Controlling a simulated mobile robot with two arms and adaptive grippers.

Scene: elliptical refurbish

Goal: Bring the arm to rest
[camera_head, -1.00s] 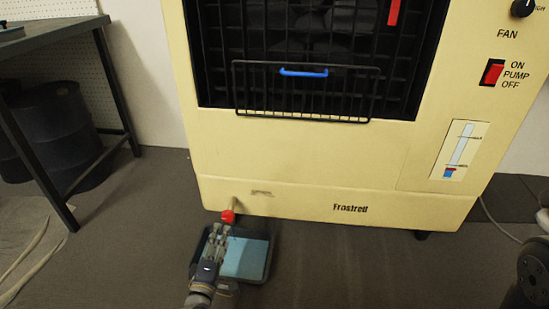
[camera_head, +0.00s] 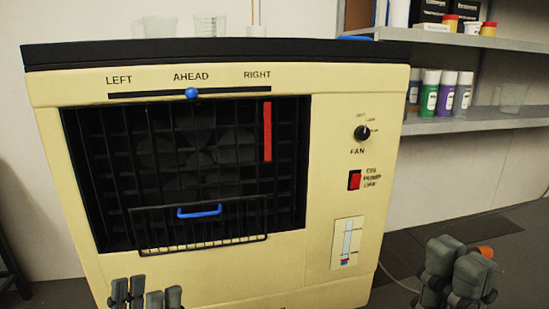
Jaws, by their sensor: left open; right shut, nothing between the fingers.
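My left gripper (camera_head: 146,290) shows at the bottom left, its grey fingers pointing up in front of the cooler's lower front. Its fingers are spread, with nothing seen between them. My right gripper (camera_head: 457,258) is at the bottom right, to the right of the cooler. Its thick grey fingers are close together and it holds nothing. Both arms behind the grippers are cut off by the lower picture edge.
A cream cooler (camera_head: 190,275) fills the middle, with a blue-handled wire rack (camera_head: 200,232) on its grille. Shelves (camera_head: 480,120) with bottles and tubs stand at the right. An orange thing (camera_head: 486,252) shows behind my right gripper. Grey floor is open at the right.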

